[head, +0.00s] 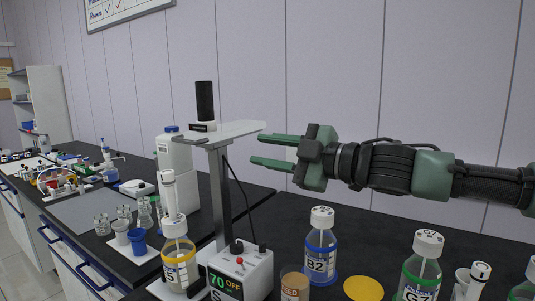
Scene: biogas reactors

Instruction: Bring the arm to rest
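My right arm comes in from the right edge, held roughly level above the black bench. Its gripper (262,150) points left, with its two green fingers apart and nothing visible between them. The fingertips are close to the right end of the grey top plate of a stand (222,133); I cannot tell whether they touch it. My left gripper is not in the view.
Below the arm stand bottle B2 (320,260), bottle G7 (420,275), a yellow disc (363,288) and a small brown cup (295,284). A yellow-ringed bottle (180,262) stands left of the control box (243,272).

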